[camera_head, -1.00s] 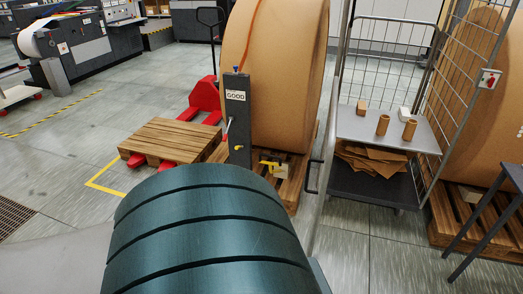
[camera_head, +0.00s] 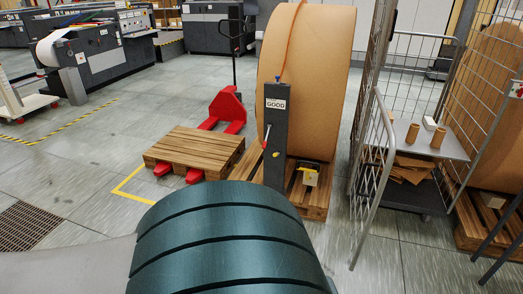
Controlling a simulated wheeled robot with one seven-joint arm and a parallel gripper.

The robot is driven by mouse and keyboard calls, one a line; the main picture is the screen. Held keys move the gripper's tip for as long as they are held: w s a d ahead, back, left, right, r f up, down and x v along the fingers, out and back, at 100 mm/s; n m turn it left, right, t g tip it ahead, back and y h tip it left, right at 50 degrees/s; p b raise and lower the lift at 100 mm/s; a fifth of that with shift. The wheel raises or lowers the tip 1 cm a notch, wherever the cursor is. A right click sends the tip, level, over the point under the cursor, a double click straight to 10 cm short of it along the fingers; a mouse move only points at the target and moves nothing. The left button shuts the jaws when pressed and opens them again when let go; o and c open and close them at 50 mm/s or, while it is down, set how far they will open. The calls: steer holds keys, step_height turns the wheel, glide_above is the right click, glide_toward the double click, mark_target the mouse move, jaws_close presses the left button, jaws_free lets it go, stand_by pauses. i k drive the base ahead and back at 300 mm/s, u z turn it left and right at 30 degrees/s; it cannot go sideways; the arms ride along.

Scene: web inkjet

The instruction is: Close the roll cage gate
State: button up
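The roll cage (camera_head: 405,200) stands at the right, with wire mesh walls, a grey shelf (camera_head: 455,146) and a dark base. Its wire mesh gate (camera_head: 376,165) is at the cage's left side and swings out towards me, so the front of the cage is open. My own dark green ribbed arm part (camera_head: 225,235) fills the bottom middle. My gripper is not visible, so I cannot see where it is relative to the gate.
A large brown paper roll (camera_head: 305,75) stands on a wooden pallet (camera_head: 318,200) left of the cage, behind a dark post (camera_head: 276,135) labelled GOOD. A red pallet truck (camera_head: 228,106) carries another pallet (camera_head: 190,150). Cardboard tubes (camera_head: 412,134) stand on the cage shelf.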

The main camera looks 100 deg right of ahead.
mark_target(387, 168)
steer(key=z, duration=4.45)
steer(key=i, duration=1.65)
